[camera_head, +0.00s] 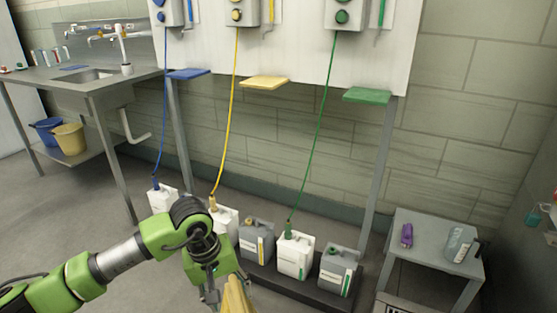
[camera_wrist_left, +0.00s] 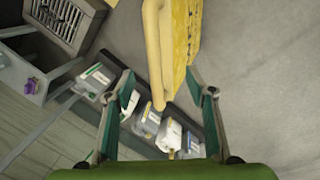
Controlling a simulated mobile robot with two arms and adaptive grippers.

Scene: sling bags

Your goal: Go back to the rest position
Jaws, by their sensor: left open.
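My left arm comes in from the left in the head view. My left gripper (camera_head: 226,297) is low in the middle, pointing down. In the left wrist view its two fingers (camera_wrist_left: 162,84) are spread wide. A yellow, soft-looking folded thing (camera_head: 237,297) is at the gripper in the head view, cut off by the bottom edge. In the left wrist view this yellow thing (camera_wrist_left: 178,45) reaches down between the fingertips; I cannot tell whether it touches them. My right gripper is not in view.
Several white and grey jugs (camera_head: 296,256) stand on a low dark rack under the wall panel. Blue, yellow and green hoses (camera_head: 313,140) hang above. A small grey table (camera_head: 405,265) with a purple item (camera_head: 407,235) and bottle stands right. A sink counter (camera_head: 110,84) stands left.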

